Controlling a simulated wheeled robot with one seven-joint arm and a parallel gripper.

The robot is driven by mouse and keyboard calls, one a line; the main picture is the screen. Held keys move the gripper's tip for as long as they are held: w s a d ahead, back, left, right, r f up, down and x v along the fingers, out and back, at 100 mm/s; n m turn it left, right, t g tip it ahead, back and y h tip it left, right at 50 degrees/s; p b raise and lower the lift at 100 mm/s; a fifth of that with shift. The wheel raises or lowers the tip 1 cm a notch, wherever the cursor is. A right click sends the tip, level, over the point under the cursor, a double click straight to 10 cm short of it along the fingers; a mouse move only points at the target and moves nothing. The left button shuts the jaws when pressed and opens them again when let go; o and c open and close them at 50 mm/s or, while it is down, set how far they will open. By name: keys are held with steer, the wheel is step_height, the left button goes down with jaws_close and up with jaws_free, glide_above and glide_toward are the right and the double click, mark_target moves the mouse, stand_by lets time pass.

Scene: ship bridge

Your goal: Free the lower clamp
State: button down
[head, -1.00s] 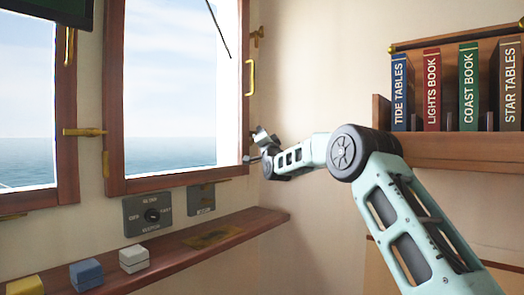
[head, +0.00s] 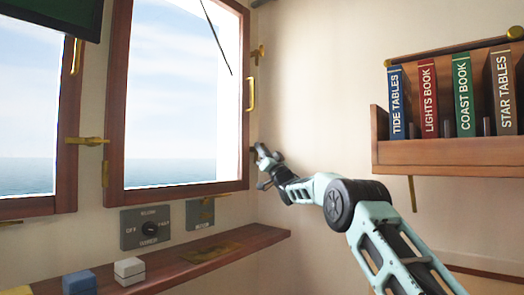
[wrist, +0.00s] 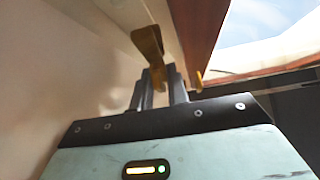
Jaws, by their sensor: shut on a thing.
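The window (head: 170,95) with a reddish wooden frame stands shut-looking in the head view. Its upper brass clamp (head: 258,53) sits on the wall at the frame's right side. The lower clamp (wrist: 148,42) is a brass piece in the wrist view, beside the wooden frame. My gripper (head: 260,152) is at the frame's lower right corner in the head view and covers the clamp there. In the wrist view its two dark fingers (wrist: 161,80) are closed around the lower part of the brass piece.
A brass handle (head: 251,95) is on the frame just above my gripper. A wooden shelf (head: 190,262) with blocks runs below, under a grey switch panel (head: 146,228). A bookshelf (head: 440,152) with several books is at the right, near my arm.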

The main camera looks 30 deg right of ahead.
stand_by(0.4)
steer(key=c, duration=1.4)
jaws_free()
steer(key=shift+o, duration=0.2)
steer(key=b+v, duration=0.2)
steer(key=v, duration=1.5)
steer(key=shift+s+b, duration=0.2)
steer(key=shift+b, duration=0.15)
steer(key=shift+o, duration=0.3)
steer(key=shift+d+f, duration=0.1)
